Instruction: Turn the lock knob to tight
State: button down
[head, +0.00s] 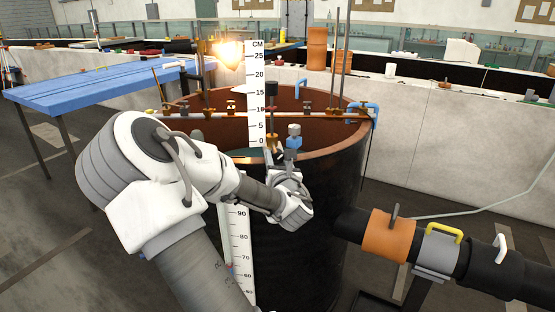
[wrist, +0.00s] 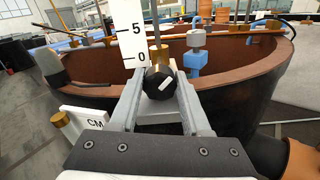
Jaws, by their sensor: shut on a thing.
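The lock knob (wrist: 153,86) is a small black knob with a white stripe, below the zero end of the white scale (wrist: 127,30). In the wrist view the stripe slants up to the right. My gripper (wrist: 160,90) is shut on the knob, one grey finger on each side. The scale (head: 257,85) stands upright there, marked in CM. No tight or loose marking is readable.
The dark tank (head: 330,215) has a brown rim. A blue clamp (wrist: 196,62) with a grey cap stands just right of the knob. A black pipe (head: 480,268) with an orange collar (head: 391,235) runs out at right. A blue table (head: 100,83) stands at left.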

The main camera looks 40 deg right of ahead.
jog(key=shift+c, duration=1.8)
grip_release()
jog(key=shift+s, duration=0.1)
